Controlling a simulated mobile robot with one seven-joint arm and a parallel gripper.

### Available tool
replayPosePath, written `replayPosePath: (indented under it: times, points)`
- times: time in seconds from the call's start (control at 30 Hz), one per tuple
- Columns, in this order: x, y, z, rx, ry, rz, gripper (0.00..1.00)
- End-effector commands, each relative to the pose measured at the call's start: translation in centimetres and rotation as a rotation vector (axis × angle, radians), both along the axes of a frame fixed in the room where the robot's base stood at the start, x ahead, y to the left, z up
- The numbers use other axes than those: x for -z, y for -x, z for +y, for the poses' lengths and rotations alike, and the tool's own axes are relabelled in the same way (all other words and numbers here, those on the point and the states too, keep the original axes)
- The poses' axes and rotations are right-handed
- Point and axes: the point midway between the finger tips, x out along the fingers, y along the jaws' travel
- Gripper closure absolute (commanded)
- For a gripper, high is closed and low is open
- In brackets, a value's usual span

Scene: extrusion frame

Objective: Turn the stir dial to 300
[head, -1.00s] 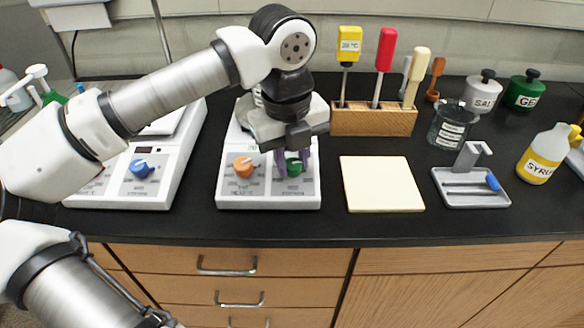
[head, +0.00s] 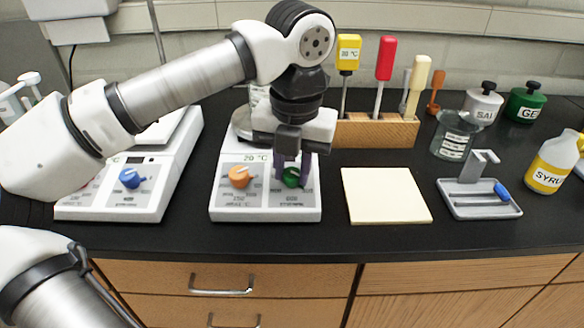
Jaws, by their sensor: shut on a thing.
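The hot plate stirrer (head: 262,209) stands on the black counter, with an orange dial (head: 240,177) on the left and a green dial (head: 290,178) on the right of its front panel. My gripper (head: 292,174) points down at the green dial and is shut on it, with purple fingers on its sides. The fingers and wrist cover part of the green dial, so its pointer and setting cannot be read. The display above the dials shows about 20 °C. The small scale print is too blurred to read with certainty.
A white device with a blue dial (head: 132,178) stands to the left. A cream square pad (head: 388,196) lies to the right, with a wooden tool rack (head: 374,132) behind it. A grey tray (head: 480,206), a glass beaker (head: 455,135) and a syrup bottle (head: 551,165) stand further right.

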Motion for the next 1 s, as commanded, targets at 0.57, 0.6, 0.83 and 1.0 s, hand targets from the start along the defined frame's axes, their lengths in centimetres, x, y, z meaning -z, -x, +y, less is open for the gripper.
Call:
replayPosePath:
  times: [0.57,0.6,0.83,1.0]
  points:
    - [-0.07,-0.03,-0.01,0.015,-0.002,-0.002,0.65]
    - [-0.07,-0.03,-0.01,0.015,-0.002,-0.002,0.59]
    - [-0.03,-0.02,-0.01,0.015,-0.003,-0.001,0.52]
    - [-0.35,-0.01,-0.01,0.014,-0.004,-0.001,0.52]
